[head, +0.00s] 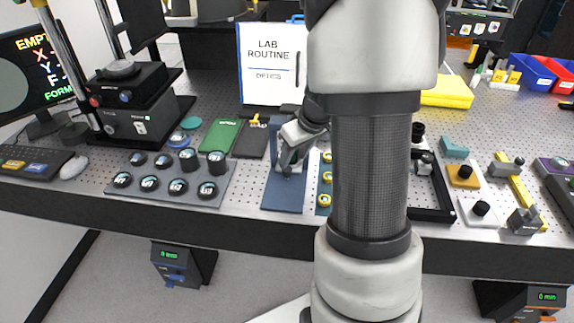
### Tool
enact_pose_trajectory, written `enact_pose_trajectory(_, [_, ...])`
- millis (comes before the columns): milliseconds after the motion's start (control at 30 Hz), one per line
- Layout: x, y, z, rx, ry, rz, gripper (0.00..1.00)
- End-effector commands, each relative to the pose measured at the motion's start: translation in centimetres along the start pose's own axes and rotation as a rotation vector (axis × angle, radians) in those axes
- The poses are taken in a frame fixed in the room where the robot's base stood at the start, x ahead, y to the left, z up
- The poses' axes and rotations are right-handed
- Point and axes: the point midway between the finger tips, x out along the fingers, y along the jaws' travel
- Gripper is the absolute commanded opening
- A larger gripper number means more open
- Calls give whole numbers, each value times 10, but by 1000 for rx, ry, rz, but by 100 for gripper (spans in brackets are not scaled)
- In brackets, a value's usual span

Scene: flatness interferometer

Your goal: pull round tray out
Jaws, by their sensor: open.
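My gripper (287,163) is open and points down over a long blue board (283,197) at the middle of the bench. I cannot tell whether its fingers touch the board or anything on it. No thing in view is clearly a round tray. My own arm hides part of the bench right of the gripper.
A dark tray of several round black-capped parts (175,187) lies left of the blue board. A green board (222,136) and a white "LAB ROUTINE" binder (270,68) are behind. Small fixtures crowd the right, with a yellow block (447,92) and blue bins (533,73) farther back.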

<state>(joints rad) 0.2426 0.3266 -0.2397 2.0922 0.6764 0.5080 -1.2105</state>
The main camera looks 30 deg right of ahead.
Motion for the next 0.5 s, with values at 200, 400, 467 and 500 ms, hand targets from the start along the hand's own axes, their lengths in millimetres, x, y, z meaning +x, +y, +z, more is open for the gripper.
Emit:
enact_pose_trajectory(200, [42,0,1,2,-2,-1,42])
enact_pose_trajectory(400, [58,0,0,0,0,0,42])
enact_pose_trajectory(467, [60,0,0,0,0,0,42])
enact_pose_trajectory(500, [61,0,0,0,0,0,42])
